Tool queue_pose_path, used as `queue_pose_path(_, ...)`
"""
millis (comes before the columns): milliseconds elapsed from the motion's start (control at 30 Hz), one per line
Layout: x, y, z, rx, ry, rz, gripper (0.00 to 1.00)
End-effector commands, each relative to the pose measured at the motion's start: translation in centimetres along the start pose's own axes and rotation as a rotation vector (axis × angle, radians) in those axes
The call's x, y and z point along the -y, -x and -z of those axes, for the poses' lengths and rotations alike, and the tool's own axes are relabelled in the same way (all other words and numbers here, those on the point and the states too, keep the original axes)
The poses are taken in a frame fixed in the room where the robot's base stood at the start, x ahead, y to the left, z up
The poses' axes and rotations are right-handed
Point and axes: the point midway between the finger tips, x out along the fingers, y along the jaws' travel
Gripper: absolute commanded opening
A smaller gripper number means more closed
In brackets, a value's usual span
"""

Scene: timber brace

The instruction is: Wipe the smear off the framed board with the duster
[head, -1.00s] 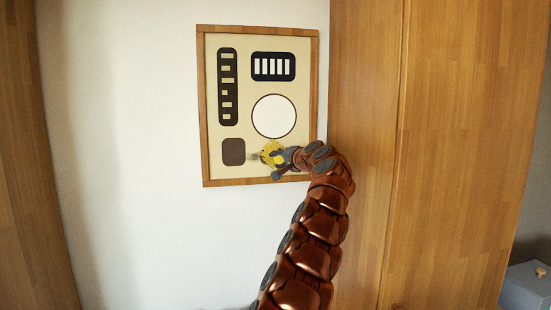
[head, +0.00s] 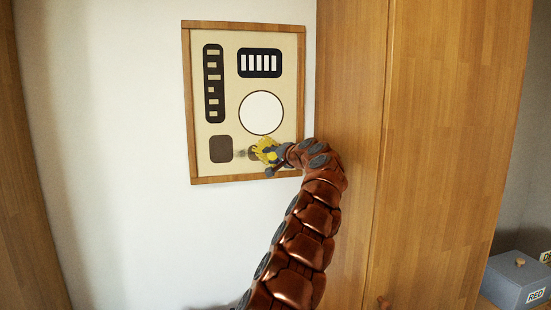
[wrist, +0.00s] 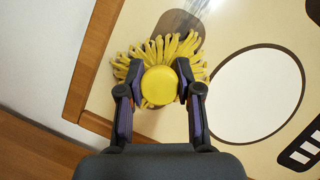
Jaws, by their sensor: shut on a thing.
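The framed board (head: 222,90) hangs on the wall, cream with dark shapes and a white disc. My gripper (wrist: 158,90) is shut on the yellow duster (wrist: 158,84), one finger on each side of its round end. In the head view the duster (head: 265,151) is at the lower right of the board, below the disc. Its strands spread over the board in the wrist view; whether they press on it I cannot tell. The grey smear (head: 241,153) shows just left of the duster, and as a pale streak in the wrist view (wrist: 199,7). The duster may hide part of it.
A tall wooden cabinet (head: 440,120) stands right beside the board, close to my arm. Bare white wall (head: 110,130) lies left of the board.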

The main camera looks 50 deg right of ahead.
Motion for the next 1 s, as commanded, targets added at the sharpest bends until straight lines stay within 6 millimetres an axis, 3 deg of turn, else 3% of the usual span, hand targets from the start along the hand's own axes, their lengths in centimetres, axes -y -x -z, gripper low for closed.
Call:
queue_pose_path(200,1.0,-0.8,-1.7,0.007,0.002,0.006,0.07)
queue_pose_path(1000,3.1,-2.0,-5.0,0.008,0.003,0.004,0.06)
